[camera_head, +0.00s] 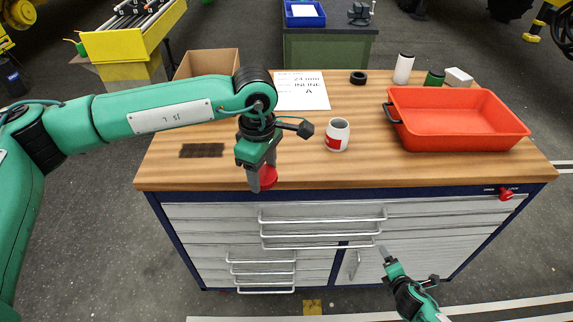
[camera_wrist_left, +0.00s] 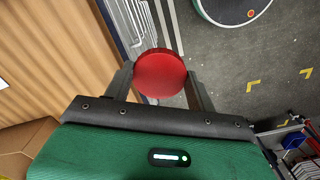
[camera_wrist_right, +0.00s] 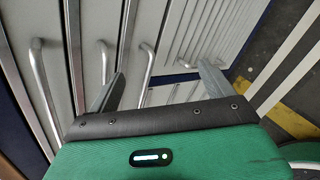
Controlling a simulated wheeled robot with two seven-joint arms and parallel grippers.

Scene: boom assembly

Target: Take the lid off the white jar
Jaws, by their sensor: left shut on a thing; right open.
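The white jar (camera_head: 337,138) with a red label stands upright on the workbench, right of my left gripper; its top is open and its inside shows. My left gripper (camera_head: 262,180) points down near the bench's front edge, shut on a round red lid (camera_head: 269,176). In the left wrist view the red lid (camera_wrist_left: 160,74) sits between the two fingers, apart from the jar. My right gripper (camera_head: 383,256) is open and empty, low in front of the drawers. Its spread fingers also show in the right wrist view (camera_wrist_right: 160,85).
An orange-red tray (camera_head: 460,120) is at the bench's right. A white bottle (camera_head: 403,69), a black ring (camera_head: 358,77) and a green-topped item (camera_head: 434,78) stand behind. A paper sheet (camera_head: 302,91) and a cardboard box (camera_head: 207,63) are at the back. Bench (camera_head: 300,165) around the jar is clear.

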